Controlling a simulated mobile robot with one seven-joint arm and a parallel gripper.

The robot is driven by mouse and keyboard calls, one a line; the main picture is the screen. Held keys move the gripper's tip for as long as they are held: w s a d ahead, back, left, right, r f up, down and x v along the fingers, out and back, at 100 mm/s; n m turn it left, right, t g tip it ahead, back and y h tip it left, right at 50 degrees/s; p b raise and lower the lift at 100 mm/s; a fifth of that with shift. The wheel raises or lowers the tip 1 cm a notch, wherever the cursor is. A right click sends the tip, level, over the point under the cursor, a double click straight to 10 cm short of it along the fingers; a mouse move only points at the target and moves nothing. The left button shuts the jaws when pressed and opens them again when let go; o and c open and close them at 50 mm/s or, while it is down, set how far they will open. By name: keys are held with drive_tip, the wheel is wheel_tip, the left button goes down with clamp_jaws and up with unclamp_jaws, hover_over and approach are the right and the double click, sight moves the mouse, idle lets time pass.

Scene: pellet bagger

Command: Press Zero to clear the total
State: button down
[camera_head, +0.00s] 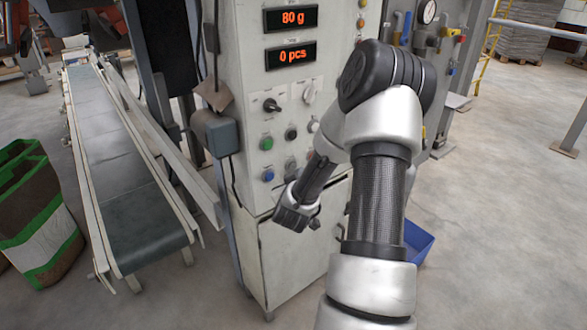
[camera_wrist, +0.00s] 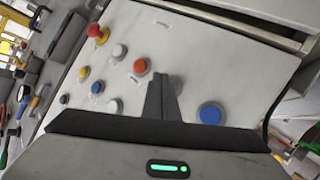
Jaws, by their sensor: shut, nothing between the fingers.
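The grey control panel (camera_head: 252,100) stands in front of me with several buttons and knobs. Its upper display (camera_head: 291,18) reads 80 g and its lower display (camera_head: 291,56) reads 0 pcs. A green button (camera_head: 266,143) sits above a blue button (camera_head: 267,175) at the left. The labels are too small to read, so I cannot tell which button is Zero. My gripper (camera_wrist: 163,82) is shut and empty, its fingers in front of the panel. In the wrist view a large blue button (camera_wrist: 210,114) is right of the fingers and an orange button (camera_wrist: 140,66) is left; a grey one is partly hidden behind them.
A conveyor (camera_head: 125,190) runs along the left of the cabinet, with a grey box (camera_head: 215,133) on the cabinet's near side. A blue bin (camera_head: 418,240) is behind my arm.

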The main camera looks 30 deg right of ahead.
drive_tip(key=s+b, duration=0.1)
drive_tip(key=s, duration=0.5)
drive_tip(key=shift+d, duration=0.25)
idle(0.7)
